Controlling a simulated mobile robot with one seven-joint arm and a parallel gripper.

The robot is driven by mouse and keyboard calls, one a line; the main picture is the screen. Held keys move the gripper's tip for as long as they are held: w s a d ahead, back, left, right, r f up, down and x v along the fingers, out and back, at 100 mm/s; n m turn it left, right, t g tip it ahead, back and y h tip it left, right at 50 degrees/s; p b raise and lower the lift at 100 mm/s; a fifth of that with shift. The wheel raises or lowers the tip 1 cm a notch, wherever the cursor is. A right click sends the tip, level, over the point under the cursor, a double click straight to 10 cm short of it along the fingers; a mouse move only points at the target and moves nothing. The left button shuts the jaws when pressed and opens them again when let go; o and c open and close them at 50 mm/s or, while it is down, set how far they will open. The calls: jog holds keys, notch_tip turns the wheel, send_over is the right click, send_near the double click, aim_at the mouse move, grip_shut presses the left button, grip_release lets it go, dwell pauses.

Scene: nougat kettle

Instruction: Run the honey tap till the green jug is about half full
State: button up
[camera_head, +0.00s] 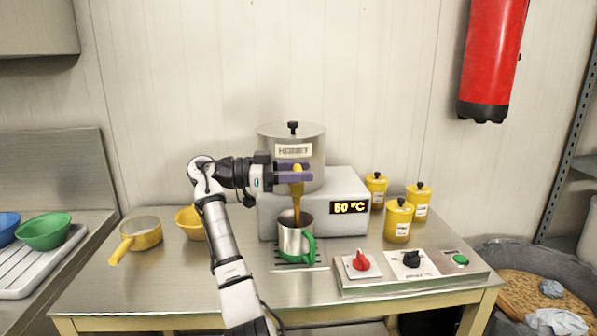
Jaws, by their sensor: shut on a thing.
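The honey kettle (305,136) is a steel pot labelled HONEY on a grey heater box with a lit "50 °C" display (349,207). My gripper (296,172) is in front of it, its purple fingers shut on the honey tap (297,187), which is mostly hidden by the fingers. An amber honey stream (296,209) runs down from the tap into the green jug (291,241), a steel jug with a green handle. The jug stands upright under the tap on a drip grate (296,265). The honey level inside is too small to tell.
Several yellow lidded canisters (398,221) stand right of the heater. A control panel (410,280) with red and black knobs and a green button is at the front right.

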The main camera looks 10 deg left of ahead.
dwell(0.3)
jog(key=o, duration=1.4)
jog(key=shift+a, duration=0.15)
jog(key=s+a, duration=0.1)
jog(key=a, duration=0.3)
jog(key=s+a+b, duration=0.1)
jog(key=a, duration=0.4)
jog(key=a+b, duration=0.1)
jog(key=a, duration=0.3)
jog(key=shift+s+a, duration=0.15)
jog(key=shift+s, duration=0.25)
